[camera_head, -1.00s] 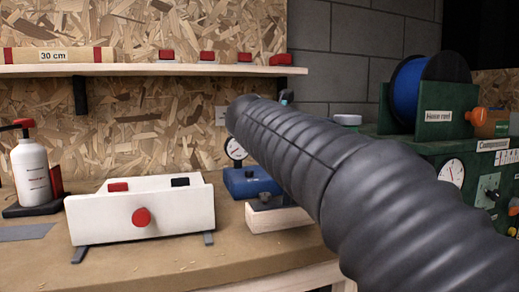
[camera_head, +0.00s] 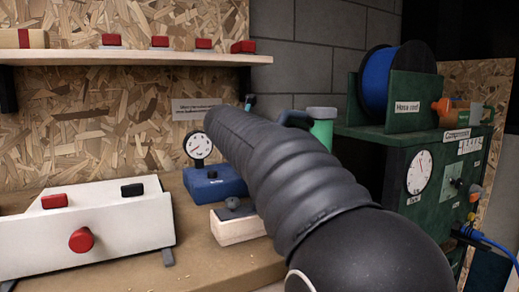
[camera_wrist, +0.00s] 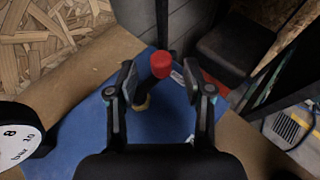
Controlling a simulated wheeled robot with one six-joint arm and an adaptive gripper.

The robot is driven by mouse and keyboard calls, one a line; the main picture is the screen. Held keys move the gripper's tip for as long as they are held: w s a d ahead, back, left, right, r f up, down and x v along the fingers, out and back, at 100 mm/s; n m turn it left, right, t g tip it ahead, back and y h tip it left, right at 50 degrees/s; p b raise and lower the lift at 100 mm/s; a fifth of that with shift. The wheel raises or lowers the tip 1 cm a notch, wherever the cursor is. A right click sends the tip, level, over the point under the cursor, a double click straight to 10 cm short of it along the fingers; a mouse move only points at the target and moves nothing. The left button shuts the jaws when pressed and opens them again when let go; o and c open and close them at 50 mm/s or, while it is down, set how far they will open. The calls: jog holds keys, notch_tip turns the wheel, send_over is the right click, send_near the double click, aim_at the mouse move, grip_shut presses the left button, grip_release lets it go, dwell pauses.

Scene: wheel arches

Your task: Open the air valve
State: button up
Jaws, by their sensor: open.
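In the wrist view a dark stem with a red cap (camera_wrist: 161,64) rises from a blue base (camera_wrist: 85,130); it looks like the air valve's handle. My gripper (camera_wrist: 160,82) is open, with one finger on each side of the stem and visible gaps to it. Nothing is held. In the head view the blue base (camera_head: 213,184) stands on the bench with a round dial gauge (camera_head: 198,146) at its back. My arm's dark sleeve hides the red cap and nearly all of my gripper there.
A white box with a red knob (camera_head: 81,240) stands left on the bench. A pale block (camera_head: 236,226) lies before the blue base. A green cylinder (camera_head: 322,130) shows behind my arm. At right stands the green compressor cabinet (camera_head: 400,160) with a blue hose reel (camera_head: 393,80).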

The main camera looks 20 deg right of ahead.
jog(key=shift+x, duration=2)
grip_shut()
